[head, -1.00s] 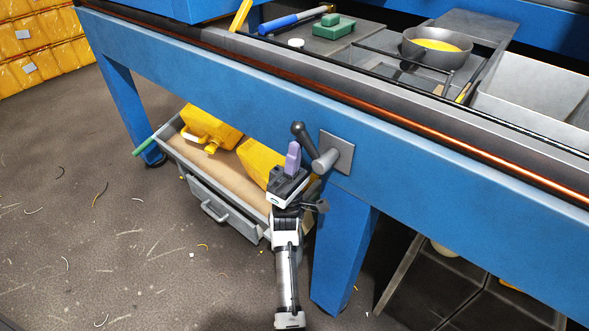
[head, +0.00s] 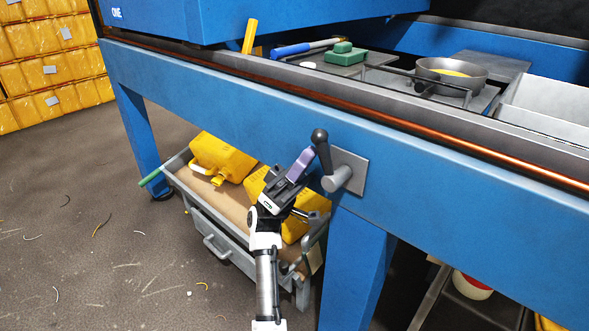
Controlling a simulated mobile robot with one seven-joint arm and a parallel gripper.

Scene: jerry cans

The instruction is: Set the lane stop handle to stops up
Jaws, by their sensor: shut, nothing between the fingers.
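The lane stop handle is a dark lever with a round black knob (head: 320,136). It rises from a grey round hub (head: 337,179) on a grey plate (head: 352,172) fixed to the blue beam. The lever leans slightly left of upright. My gripper (head: 302,164) has purple fingers, which are shut and hold nothing. The fingertips are just left of the lever, by its upper part. I cannot tell whether they touch it. No label for the stop positions can be read.
A grey cart (head: 240,225) with yellow jerry cans (head: 222,158) stands under the blue beam (head: 230,110), behind my arm. A blue leg (head: 355,270) is below the handle. A pan (head: 450,76) and tools lie on the bench above. Stacked yellow cans (head: 45,55) are far left.

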